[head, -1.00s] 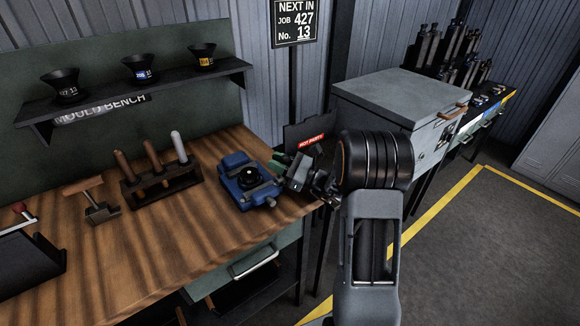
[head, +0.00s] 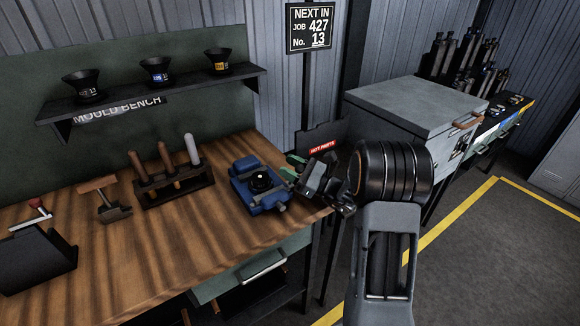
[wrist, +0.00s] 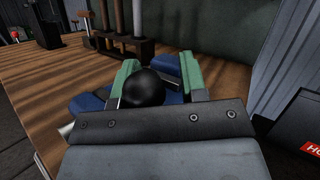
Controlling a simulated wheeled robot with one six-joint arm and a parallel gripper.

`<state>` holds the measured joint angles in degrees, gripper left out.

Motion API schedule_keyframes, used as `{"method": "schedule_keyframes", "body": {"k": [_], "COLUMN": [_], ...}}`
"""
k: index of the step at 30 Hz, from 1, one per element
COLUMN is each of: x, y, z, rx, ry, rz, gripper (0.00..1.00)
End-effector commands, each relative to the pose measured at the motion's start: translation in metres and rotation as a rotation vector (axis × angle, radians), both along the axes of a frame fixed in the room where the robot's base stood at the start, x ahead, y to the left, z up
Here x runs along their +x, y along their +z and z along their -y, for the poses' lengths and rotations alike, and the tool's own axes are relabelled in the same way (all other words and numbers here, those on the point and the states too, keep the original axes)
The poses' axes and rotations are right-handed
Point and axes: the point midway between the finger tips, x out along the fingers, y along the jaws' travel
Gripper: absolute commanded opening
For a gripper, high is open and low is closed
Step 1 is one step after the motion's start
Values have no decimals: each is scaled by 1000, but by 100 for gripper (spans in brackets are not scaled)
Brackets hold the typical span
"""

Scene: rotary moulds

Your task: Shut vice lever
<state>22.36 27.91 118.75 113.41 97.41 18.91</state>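The blue vice (head: 244,193) stands on the wooden bench near its right end, with a dark round part on top. A short grey piece (head: 282,207) sticks out at its front right; I cannot tell whether it is the lever. My gripper (head: 291,166) is just right of the vice, its green fingers towards it. In the wrist view the fingers stand apart, and a black ball (wrist: 143,88) shows in the gap, closer to the left finger. I cannot tell whether it touches. Blue vice parts (wrist: 92,103) show behind, mostly hidden by my gripper.
A wooden tool rack (head: 172,188) with upright handles stands left of the vice. A shelf (head: 150,100) with black cups hangs above the bench. A black panel with a red "HOT PARTS" label (head: 322,147) and a grey cabinet (head: 415,105) are at the right.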

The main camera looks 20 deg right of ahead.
Motion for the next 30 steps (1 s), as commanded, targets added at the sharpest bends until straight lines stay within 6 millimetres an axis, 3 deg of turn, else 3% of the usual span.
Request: {"method": "schedule_keyframes", "body": {"k": [5,17,30], "x": [-11,-58,-80], "y": [-8,-32,-43], "z": [17,81,102], "rx": [1,4,1], "ry": [-8,-21,-1], "rz": [-3,4,3], "gripper": [38,38,38]}}
